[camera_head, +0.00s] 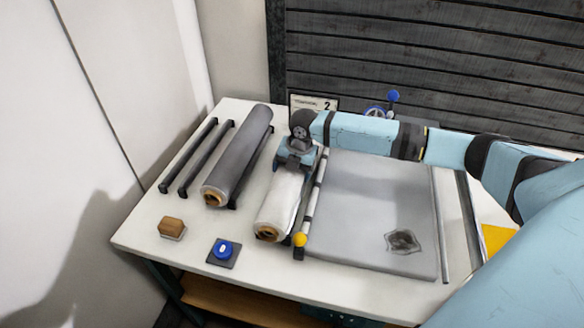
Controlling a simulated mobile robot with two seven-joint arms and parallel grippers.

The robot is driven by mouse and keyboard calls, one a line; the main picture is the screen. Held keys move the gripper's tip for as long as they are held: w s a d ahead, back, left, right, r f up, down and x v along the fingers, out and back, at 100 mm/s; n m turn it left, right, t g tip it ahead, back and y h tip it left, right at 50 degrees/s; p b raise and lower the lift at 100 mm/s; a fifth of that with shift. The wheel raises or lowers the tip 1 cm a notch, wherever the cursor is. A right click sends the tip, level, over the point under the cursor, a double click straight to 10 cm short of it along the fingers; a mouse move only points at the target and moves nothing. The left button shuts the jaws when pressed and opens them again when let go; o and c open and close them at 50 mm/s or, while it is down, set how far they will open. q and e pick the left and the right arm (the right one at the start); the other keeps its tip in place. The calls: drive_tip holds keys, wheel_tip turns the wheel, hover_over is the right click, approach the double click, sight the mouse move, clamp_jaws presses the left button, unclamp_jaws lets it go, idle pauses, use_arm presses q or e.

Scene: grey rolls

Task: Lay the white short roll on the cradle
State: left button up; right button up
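The white short roll (282,203) lies lengthwise near the middle of the table, with its brown core end facing me. My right gripper (294,168) points down over its far end; the fingertips are hidden, so I cannot tell whether they are closed on it. Dark parallel rails (188,157) stand bare at the left of the table and look like a cradle. A longer grey roll (238,155) lies right of them, with another dark rail (254,168) along its right side. My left gripper is not in view.
A grey flat bed (375,205) with a dark patch fills the right side. A bar with a yellow knob (300,240) runs beside the white roll. A wooden block (172,227) and blue button (223,248) sit at the front left.

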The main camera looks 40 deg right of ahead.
drive_tip(key=o, duration=1)
drive_tip(key=r, duration=0.4)
drive_tip(key=s+d+r, duration=0.1)
drive_tip(key=r, duration=0.4)
drive_tip(key=s+r, duration=0.1)
drive_tip(key=r, duration=0.3)
drive_tip(key=shift+d+r+p, duration=0.35)
drive_tip(key=shift+p, duration=0.05)
